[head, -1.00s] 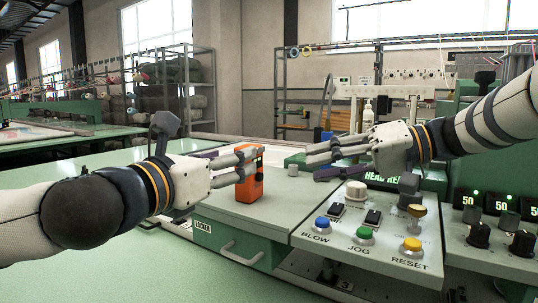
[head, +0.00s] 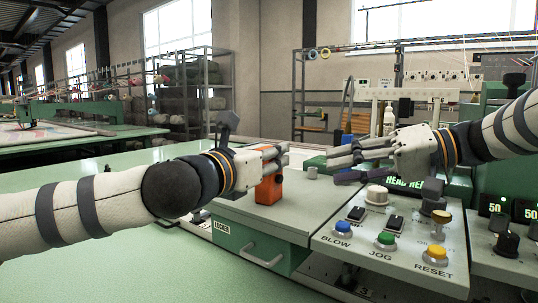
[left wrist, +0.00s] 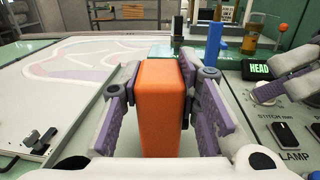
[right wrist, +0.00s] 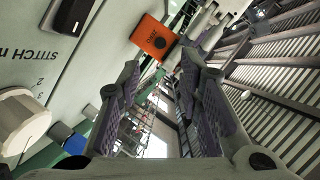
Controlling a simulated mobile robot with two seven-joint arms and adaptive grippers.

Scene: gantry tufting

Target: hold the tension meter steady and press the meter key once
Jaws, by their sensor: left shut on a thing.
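The orange tension meter (head: 268,191) stands upright on the grey top of the locker, left of the control panel. My left gripper (head: 277,160) is shut on its upper part, and its fingers hide some of it. In the left wrist view the meter (left wrist: 162,110) fills the space between the two purple-padded fingers. My right gripper (head: 345,162) is open and empty, to the right of the meter and apart from it, near the panel's back edge. In the right wrist view the meter (right wrist: 152,38) shows beyond the open fingers, with a dark round part on its face.
The control panel (head: 345,262) has blue, green and yellow buttons, a white knob (head: 377,195) and dark switches, just below my right gripper.

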